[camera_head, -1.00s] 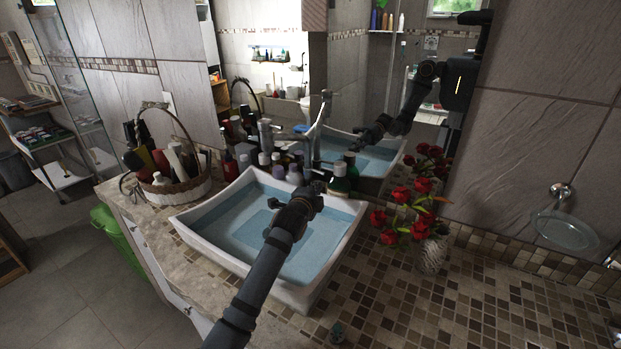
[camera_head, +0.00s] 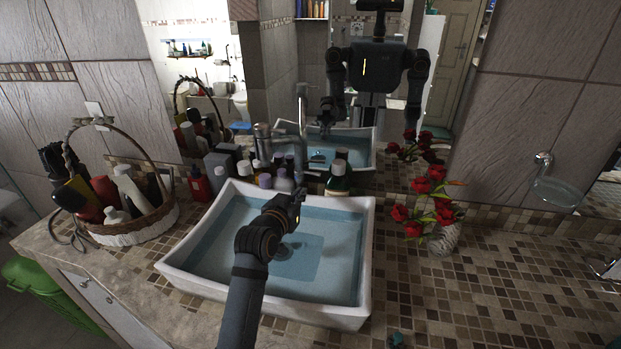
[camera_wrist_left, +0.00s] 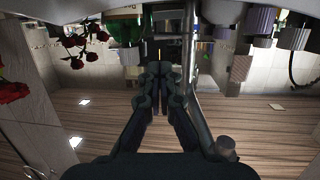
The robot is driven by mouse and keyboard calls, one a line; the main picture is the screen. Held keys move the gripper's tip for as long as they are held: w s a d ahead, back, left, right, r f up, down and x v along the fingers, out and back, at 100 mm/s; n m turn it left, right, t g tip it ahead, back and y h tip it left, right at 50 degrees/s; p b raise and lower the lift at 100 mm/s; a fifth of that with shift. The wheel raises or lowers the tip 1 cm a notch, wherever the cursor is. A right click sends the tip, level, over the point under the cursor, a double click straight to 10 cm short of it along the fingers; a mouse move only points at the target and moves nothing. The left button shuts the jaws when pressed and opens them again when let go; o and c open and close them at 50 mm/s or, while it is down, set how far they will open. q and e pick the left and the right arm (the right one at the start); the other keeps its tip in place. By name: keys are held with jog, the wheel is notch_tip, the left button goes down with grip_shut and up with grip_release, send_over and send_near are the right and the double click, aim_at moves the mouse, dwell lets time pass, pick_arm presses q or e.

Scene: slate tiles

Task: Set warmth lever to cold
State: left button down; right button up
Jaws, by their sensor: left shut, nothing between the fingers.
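The chrome faucet (camera_head: 265,143) stands behind the white basin (camera_head: 350,300). In the left wrist view, the shut fingers (camera_wrist_left: 160,70) point toward the faucet's chrome column (camera_wrist_left: 189,45), just right of the fingertips. The contact gap is unclear. My right gripper shows only dimly in the mirror.
Bottles, including a green one (camera_head: 339,180), crowd the basin's back edge. A wicker basket (camera_head: 135,228) of toiletries stands left. A vase of red roses (camera_head: 443,240) stands right. The tiled counter (camera_head: 480,300) at the front right is mostly clear. A mirror is behind.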

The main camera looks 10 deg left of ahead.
aim_at(315, 174)
pick_arm(q)
jog(key=x, duration=0.3)
jog(key=p+x, duration=0.1)
jog(key=x, duration=0.7)
jog(key=shift+w+a+f+p, duration=0.1)
jog(key=shift+a+p, duration=0.15)
jog(key=shift+p, duration=0.15)
jog(key=shift+w+f, duration=0.1)
jog(key=shift+w, duration=0.25)
pick_arm(e)
jog(key=shift+a+r, duration=0.7)
jog(key=shift+r, duration=0.3)
jog(key=shift+d, duration=0.2)
jog(key=shift+d, duration=0.1)
pick_arm(q)
jog(key=shift+w, duration=0.3)
jog(key=shift+w+d+p, duration=0.15)
jog(key=shift+w+p, duration=0.05)
jog(key=shift+p, duration=0.15)
pick_arm(e)
jog(key=shift+w+d+r, duration=0.2)
jog(key=shift+w+r, duration=0.15)
jog(key=shift+r, duration=0.05)
